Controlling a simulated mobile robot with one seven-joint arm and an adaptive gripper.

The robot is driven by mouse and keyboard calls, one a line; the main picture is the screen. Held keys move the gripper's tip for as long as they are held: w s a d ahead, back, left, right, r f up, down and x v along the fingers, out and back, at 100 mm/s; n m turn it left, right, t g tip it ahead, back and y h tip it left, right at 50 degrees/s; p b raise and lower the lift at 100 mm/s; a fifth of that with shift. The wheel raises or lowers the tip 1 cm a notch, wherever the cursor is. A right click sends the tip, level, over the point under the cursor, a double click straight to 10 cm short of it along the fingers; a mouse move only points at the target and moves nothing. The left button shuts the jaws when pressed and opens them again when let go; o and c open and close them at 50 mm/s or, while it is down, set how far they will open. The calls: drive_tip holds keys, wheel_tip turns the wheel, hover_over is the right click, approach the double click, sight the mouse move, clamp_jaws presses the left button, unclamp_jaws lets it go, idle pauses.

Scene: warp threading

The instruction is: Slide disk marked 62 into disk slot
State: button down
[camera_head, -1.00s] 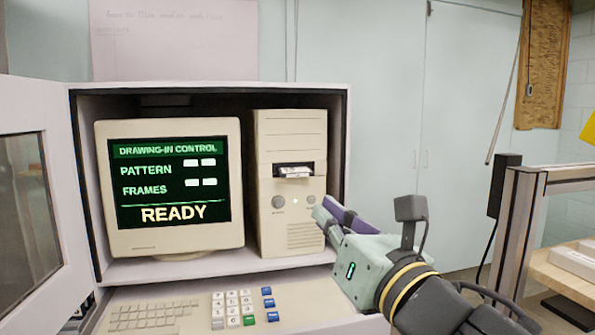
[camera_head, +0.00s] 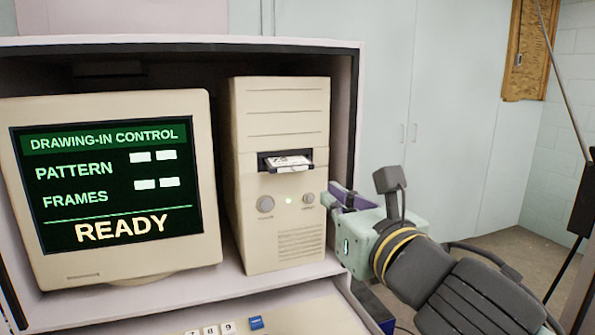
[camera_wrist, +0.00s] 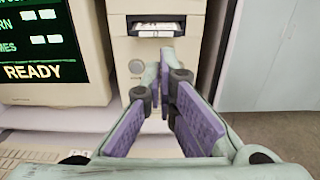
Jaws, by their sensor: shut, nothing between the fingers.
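The disk (camera_head: 290,164) is a pale flat piece sitting partly in the disk slot (camera_head: 264,161) of the beige computer tower (camera_head: 280,107), with its front part sticking out. Its marking is too small to read. In the wrist view the disk (camera_wrist: 155,33) shows in the slot above and beyond my fingers. My gripper (camera_head: 332,190), with purple finger pads, is shut and empty. It is in front of the tower's right side, lower than the slot and apart from the disk. In the wrist view my gripper (camera_wrist: 167,75) points toward the tower's front.
A monitor (camera_head: 110,185) reading READY stands left of the tower. Both stand in an open cabinet (camera_head: 345,150) whose right wall is close to my gripper. A keypad (camera_head: 225,328) lies below in front. Free room lies to the right of the cabinet.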

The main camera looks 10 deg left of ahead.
sight(296, 170)
drive_tip(key=p+x, duration=0.3)
drive_tip(key=x, duration=0.9)
drive_tip(key=shift+r, duration=0.1)
drive_tip(key=shift+w+a, duration=0.35)
drive_tip(key=shift+w, duration=0.1)
drive_tip(key=shift+x, duration=0.95)
drive_tip(key=shift+s+d, duration=0.1)
drive_tip(key=shift+s, duration=0.1)
